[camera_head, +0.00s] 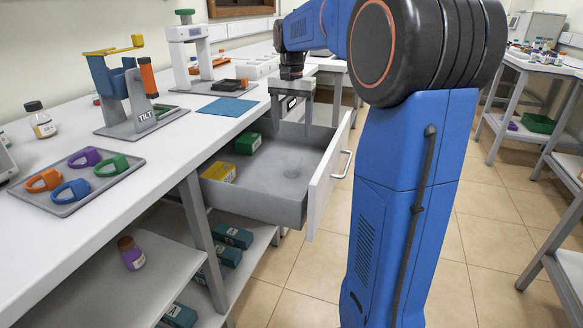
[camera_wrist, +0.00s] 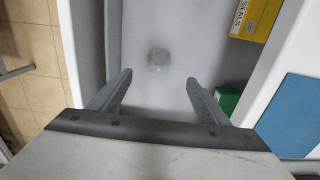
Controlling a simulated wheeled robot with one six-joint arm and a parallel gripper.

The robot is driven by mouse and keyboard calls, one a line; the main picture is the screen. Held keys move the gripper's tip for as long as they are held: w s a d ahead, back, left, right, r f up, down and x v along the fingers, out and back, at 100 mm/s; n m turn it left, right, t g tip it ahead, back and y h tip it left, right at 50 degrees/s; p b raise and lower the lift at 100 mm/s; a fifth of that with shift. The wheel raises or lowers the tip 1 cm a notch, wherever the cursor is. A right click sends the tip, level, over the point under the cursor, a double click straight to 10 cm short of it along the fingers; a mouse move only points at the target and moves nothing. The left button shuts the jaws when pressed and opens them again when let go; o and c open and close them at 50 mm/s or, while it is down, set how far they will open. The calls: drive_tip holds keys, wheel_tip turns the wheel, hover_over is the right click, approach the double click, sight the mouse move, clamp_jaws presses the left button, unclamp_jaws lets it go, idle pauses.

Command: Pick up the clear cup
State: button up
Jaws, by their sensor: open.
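The clear cup (camera_head: 292,168) stands in the open drawer (camera_head: 262,205), toward the drawer's right side in the head view. It is faint and see-through. In the wrist view the cup (camera_wrist: 158,58) shows as a small round shape on the grey drawer floor, beyond the fingertips and roughly centred between them. My gripper (camera_head: 292,122) hangs above the drawer, pointing down. In the wrist view its two fingers (camera_wrist: 158,85) are spread apart with nothing between them. The gripper is above the cup and apart from it.
A yellow box (camera_head: 218,172) and a green box (camera_head: 248,143) lie at the drawer's left side. The drawer front (camera_head: 328,180) with its handle rises on the right. A blue mat (camera_head: 227,107) and a tray (camera_head: 80,186) of coloured rings lie on the counter.

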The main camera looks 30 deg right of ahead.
hover_over(292, 160)
drive_tip(key=s+a, duration=0.1)
drive_tip(key=s, duration=0.1)
wheel_tip(292, 160, down, 7)
drive_tip(key=shift+s+a+f, duration=0.1)
drive_tip(key=shift+f, duration=1.25)
drive_tip(key=shift+s+a+f, duration=0.1)
drive_tip(key=shift+f, duration=1.25)
drive_tip(key=c, duration=1.1)
